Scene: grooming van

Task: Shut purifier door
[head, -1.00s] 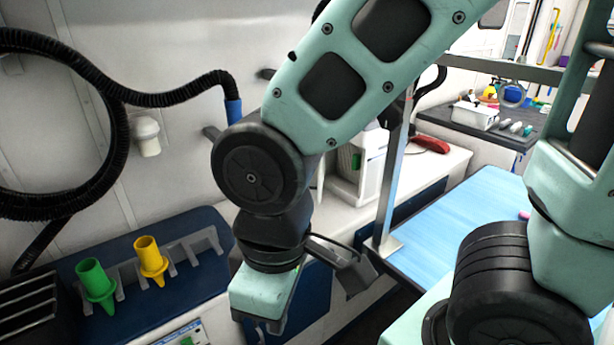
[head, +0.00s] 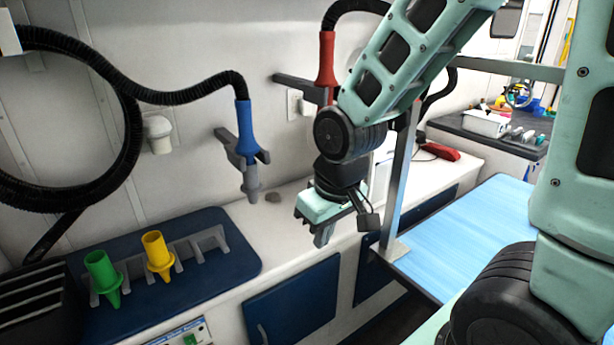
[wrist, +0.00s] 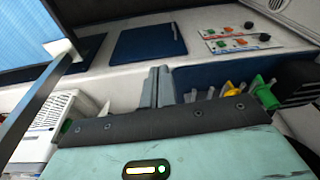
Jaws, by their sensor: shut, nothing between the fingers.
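The purifier, a white box with a slotted top, shows at the left of the wrist view (wrist: 62,108). A green part is on its side. A thin pale flap (wrist: 104,108) stands out beside it and looks like its door, ajar; how far is unclear. In the head view the purifier (head: 380,178) stands on the white counter, mostly hidden behind my arm and a metal post, and its door cannot be made out. My gripper (head: 322,236) is shut and empty, pointing down in front of the counter, apart from the purifier. Its fingers show in the wrist view (wrist: 157,88).
A metal post (head: 402,180) rises at the blue table (head: 465,235), close to my gripper's right. Blue-handled (head: 245,130) and red-handled (head: 326,60) hoses hang on the wall. Green (head: 103,275) and yellow (head: 158,252) nozzles sit in a rack at left. The counter left of my gripper is mostly clear.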

